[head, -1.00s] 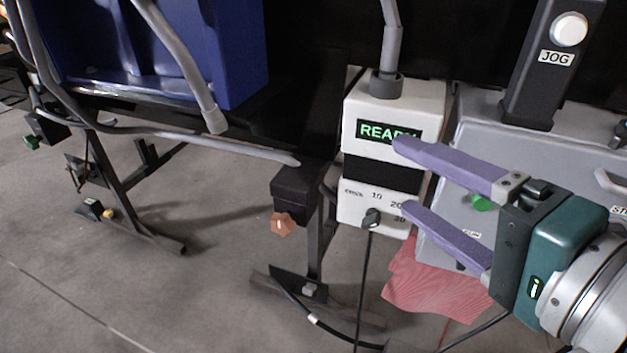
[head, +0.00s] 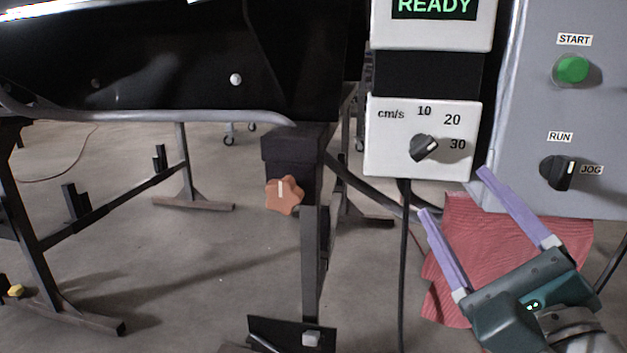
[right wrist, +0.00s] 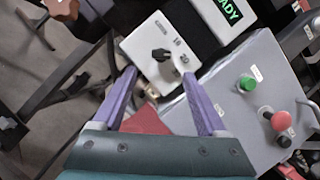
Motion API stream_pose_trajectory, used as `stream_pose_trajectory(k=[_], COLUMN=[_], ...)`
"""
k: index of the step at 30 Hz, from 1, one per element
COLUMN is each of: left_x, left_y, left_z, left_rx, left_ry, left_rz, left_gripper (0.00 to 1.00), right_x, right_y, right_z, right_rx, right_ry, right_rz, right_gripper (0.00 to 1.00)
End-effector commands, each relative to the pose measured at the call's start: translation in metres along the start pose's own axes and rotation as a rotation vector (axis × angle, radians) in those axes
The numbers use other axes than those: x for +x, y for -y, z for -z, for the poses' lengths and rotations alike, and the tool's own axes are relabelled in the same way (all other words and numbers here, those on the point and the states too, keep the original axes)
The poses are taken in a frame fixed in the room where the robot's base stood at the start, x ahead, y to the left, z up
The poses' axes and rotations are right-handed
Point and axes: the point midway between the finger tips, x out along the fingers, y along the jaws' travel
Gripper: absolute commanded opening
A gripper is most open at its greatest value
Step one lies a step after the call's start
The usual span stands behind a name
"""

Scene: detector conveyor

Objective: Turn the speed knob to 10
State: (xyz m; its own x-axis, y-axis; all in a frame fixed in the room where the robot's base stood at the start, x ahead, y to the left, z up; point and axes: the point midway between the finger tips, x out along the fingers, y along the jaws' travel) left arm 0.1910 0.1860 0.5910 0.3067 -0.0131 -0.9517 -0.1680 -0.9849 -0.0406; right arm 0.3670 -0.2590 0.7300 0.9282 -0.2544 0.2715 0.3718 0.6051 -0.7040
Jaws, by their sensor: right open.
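The speed knob (head: 424,148) is a small black knob on a white panel (head: 385,165) marked cm/s, 10, 20 and 30. Its ridge slants up to the right, toward the 20 and 30 side; the exact setting is hard to read. My right gripper (head: 454,191) has long purple fingers, open and empty, pointing up and left, with the tips below and right of the knob and apart from it. In the right wrist view the knob (right wrist: 160,55) appears ahead, between and beyond the fingertips (right wrist: 158,73). My left gripper is not in view.
A READY display (head: 433,8) is above the panel. The grey box (head: 530,120) at right carries a green START button (head: 571,69) and a RUN/JOG switch (head: 558,172). A red cloth (head: 475,225) hangs below. An orange star knob (head: 284,195) is at left. A cable drops from the panel.

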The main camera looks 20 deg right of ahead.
Motion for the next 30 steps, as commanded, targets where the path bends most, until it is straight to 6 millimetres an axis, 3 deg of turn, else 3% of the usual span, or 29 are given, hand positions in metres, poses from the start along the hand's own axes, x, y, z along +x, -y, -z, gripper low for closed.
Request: stream_pose_trajectory(k=[15, 28, 30], left_x=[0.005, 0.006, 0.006], left_y=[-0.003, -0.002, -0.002], left_z=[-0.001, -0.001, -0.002], left_rx=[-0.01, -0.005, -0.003], left_ry=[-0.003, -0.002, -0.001], left_rz=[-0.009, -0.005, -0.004], left_gripper=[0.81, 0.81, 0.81], right_x=[0.085, 0.096, 0.096], right_y=[0.001, 0.001, 0.001], right_z=[-0.001, -0.002, -0.002], right_rx=[0.0, -0.002, -0.002], right_ry=[0.002, 0.001, 0.001], right_rz=[0.001, -0.002, -0.002], right_gripper=[0.75, 0.75, 0.67])
